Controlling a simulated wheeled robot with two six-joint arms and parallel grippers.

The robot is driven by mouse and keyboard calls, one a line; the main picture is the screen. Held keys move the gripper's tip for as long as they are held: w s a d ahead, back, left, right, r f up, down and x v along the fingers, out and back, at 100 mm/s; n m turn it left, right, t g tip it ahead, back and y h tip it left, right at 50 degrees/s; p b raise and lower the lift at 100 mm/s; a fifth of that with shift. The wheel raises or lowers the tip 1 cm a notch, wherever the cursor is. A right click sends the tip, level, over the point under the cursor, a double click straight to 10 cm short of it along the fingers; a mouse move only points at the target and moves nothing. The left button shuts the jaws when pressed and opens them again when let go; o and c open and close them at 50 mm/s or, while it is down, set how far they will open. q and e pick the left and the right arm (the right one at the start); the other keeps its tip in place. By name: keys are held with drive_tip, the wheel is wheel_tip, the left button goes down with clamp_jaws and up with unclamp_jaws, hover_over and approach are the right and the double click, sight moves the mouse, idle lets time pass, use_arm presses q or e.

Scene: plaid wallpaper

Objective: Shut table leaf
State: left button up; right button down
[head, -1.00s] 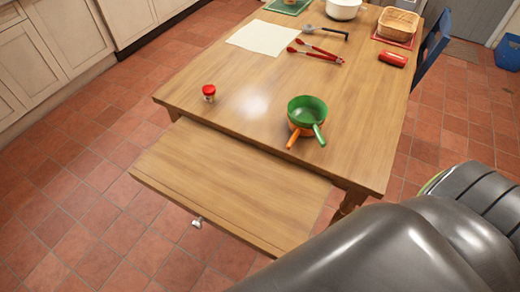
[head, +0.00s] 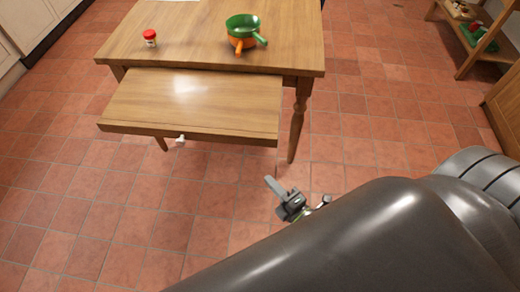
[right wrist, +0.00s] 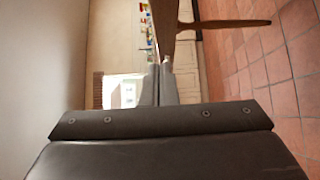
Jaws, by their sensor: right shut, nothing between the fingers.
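The wooden table leaf (head: 200,105) sticks out from the near end of the table (head: 195,45), just below the tabletop. A small pale knob (head: 181,140) sits on its front edge. My right gripper (head: 273,184) is shut and empty, in front of and to the right of the leaf, apart from it. In the right wrist view its closed fingers (right wrist: 158,86) point toward the table, which appears sideways as a brown edge (right wrist: 165,28). A small light shape at the fingertips may be the knob. My left gripper is not in view.
A red-capped jar (head: 150,38) stands to the left. A turned table leg (head: 298,120) is right of the leaf. The tiled floor (head: 110,210) in front is clear.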

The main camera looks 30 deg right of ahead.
sight(245, 139)
drive_tip(key=w+p, duration=0.1)
drive_tip(key=w, duration=1.1)
drive_tip(key=shift+w, duration=0.25)
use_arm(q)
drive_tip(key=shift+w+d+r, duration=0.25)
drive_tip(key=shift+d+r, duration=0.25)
use_arm(e)
drive_tip(key=shift+w+d, duration=0.3)
drive_tip(key=shift+w, duration=0.1)
